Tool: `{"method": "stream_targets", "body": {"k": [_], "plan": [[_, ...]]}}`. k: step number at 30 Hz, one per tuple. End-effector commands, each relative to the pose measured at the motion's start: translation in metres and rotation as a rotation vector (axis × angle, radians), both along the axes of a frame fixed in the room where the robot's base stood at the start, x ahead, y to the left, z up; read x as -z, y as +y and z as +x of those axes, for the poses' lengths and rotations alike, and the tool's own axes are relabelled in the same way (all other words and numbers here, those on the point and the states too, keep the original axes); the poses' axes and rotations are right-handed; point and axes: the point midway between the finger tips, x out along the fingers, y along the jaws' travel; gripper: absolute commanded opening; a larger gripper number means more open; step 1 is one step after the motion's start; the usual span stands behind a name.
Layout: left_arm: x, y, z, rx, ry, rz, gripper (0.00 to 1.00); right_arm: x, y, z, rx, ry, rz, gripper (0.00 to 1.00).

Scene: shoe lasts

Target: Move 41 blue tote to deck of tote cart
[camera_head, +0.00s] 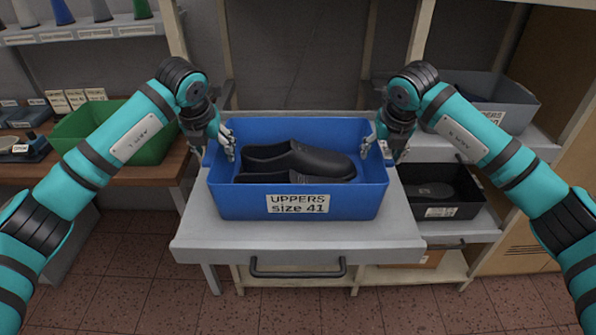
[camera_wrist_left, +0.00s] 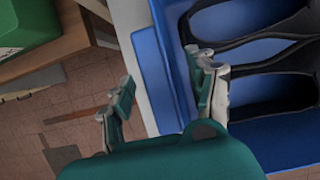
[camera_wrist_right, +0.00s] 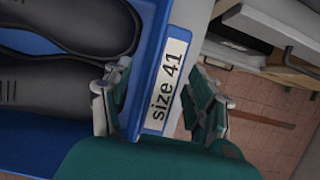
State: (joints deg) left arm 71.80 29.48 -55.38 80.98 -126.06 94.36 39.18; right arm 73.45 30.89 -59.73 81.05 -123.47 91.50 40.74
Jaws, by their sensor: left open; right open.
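The blue tote (camera_head: 230,205), labelled "UPPERS size 41", sits upright on a grey cart top (camera_head: 300,240) with a dark front handle. Black shoe uppers (camera_head: 295,160) lie in it. My left gripper (camera_head: 222,145) is open at the tote's left wall; in the left wrist view (camera_wrist_left: 162,90) one finger is inside and one outside the blue wall (camera_wrist_left: 160,60). My right gripper (camera_head: 382,145) is open at the right wall; in the right wrist view (camera_wrist_right: 158,100) its fingers lie either side of the labelled wall (camera_wrist_right: 148,50). Contact with the walls cannot be told.
A green tote (camera_head: 115,150) stands on a wooden bench at the left. A grey tote (camera_head: 500,100) and a black tote (camera_head: 460,205) are on shelves at the right. Wooden posts rise behind the cart. The tiled floor (camera_head: 130,285) in front is clear.

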Motion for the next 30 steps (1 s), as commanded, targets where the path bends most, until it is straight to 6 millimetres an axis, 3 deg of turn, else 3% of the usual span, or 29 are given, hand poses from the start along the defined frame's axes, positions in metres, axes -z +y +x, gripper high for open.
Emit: {"method": "stream_targets", "body": {"k": [9, 22, 30], "plan": [[0.0014, -0.0002, 0.0006, 0.000, 0.000, 0.000, 0.57, 0.0015, 0.0002, 0.0005, 0.000, 0.000, 0.000, 0.57], [0.0009, 0.0000, 0.0006, 0.000, -0.001, 0.000, 0.01, 0.0011, 0.0000, 0.0005, 0.000, 0.000, -0.001, 0.01], [0.0008, 0.0003, 0.0007, 0.001, -0.001, 0.001, 0.00, 0.0010, -0.0004, 0.0005, 0.000, 0.000, -0.002, 0.00]]}}
